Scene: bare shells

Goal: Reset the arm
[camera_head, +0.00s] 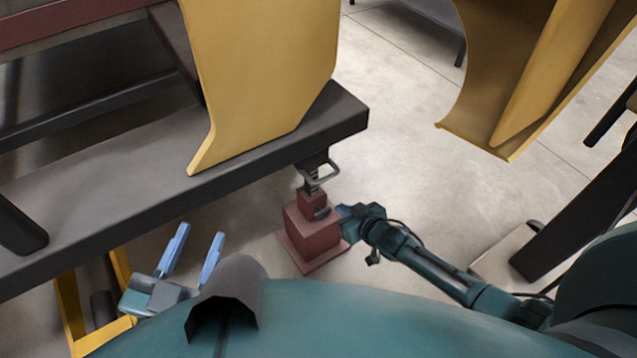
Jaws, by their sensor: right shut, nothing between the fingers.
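My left gripper (196,252) is at the lower left, with two light blue fingers spread apart and nothing between them. My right arm reaches in from the lower right. My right gripper (343,210) is close beside a dark red block-shaped device (312,236) on a flat base plate. The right fingers are small in view and partly hidden by the wrist, and they hold nothing. I cannot tell whether they touch the device. A dark metal screw with a loop handle (319,172) stands on top of the device.
A dark grey beam (120,200) runs above the device, with a large yellow curved panel (265,75) on it. Another yellow shell (540,75) hangs at the upper right. A yellow frame (68,310) stands at the lower left. Concrete floor (420,180) is clear in the middle.

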